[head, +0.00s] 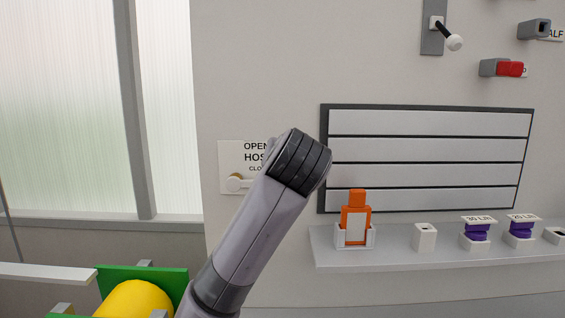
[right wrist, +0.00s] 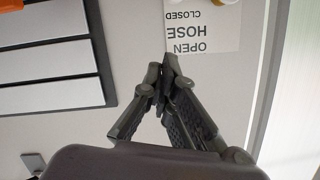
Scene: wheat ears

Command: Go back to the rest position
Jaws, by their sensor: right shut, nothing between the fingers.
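My right gripper (right wrist: 167,68) shows in the right wrist view, its fingers brought together at the tips with nothing between them. It is in front of the pale wall, near the white OPEN/HOSE/CLOSED sign (right wrist: 202,28), which appears upside down there. In the head view one of my arms rises from the bottom middle and covers part of the sign (head: 232,155). No gripper can be made out in the head view, and my left gripper is not seen.
A shelf (head: 390,258) at the right holds an orange bottle (head: 356,222) and several small white holders. A slatted board (head: 425,150) hangs above it. A lever (head: 445,32) and grey fittings are higher up. A yellow rounded object (head: 138,300) with green panels is at lower left.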

